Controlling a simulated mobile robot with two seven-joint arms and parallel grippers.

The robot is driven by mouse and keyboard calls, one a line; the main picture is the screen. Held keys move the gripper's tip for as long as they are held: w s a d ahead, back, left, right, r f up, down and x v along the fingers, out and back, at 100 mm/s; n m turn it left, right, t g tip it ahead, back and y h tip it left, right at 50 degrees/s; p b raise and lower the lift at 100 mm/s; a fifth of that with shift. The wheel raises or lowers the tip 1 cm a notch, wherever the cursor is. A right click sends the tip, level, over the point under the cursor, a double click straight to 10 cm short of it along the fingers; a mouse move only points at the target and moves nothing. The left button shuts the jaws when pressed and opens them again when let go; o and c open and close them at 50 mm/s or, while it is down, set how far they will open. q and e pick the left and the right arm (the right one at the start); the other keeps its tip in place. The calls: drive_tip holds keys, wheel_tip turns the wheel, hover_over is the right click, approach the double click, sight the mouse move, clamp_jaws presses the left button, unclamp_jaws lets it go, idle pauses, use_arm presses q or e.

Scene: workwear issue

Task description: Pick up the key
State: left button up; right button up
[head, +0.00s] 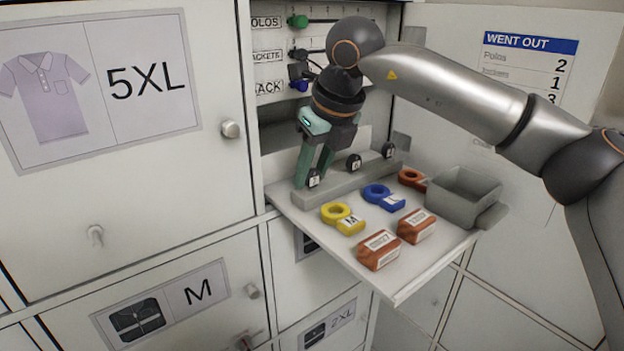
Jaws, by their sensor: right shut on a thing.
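Three ring-headed, key-like pieces lie on the pull-out shelf (404,290): a yellow one (342,218) marked M, a blue one (383,197) with a white label, and an orange-red one (411,178) further back. A grey rail (335,188) behind them carries small black pieces with white faces, one in the middle (354,162) and one at the right (388,150). My right gripper (312,172) points down at the rail's left end. It is shut on the leftmost black piece (313,179), which is partly covered by the fingers. My left gripper is out of view.
Two orange-brown labelled blocks (378,250) (417,226) lie near the shelf's front. A grey open bin (463,196) stands at its right. Cabinet doors with knobs (230,129) surround the opening. Coloured sliders (298,21) are on the panel above the shelf.

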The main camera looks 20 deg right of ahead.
sight(312, 172)
clamp_jaws()
drive_tip(key=shift+r, duration=0.1)
drive_tip(key=shift+r, duration=0.2)
drive_tip(key=r, duration=0.3)
drive_tip(key=shift+s+a+r, duration=0.15)
drive_tip(key=shift+s+r, duration=0.05)
drive_tip(key=shift+s, duration=0.1)
use_arm(q)
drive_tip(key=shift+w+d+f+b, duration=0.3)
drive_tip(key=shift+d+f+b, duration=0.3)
drive_tip(key=shift+b, duration=0.4)
use_arm(e)
drive_tip(key=s+a+r, duration=0.3)
drive_tip(key=s+r, duration=0.6)
drive_tip(key=s, duration=0.4)
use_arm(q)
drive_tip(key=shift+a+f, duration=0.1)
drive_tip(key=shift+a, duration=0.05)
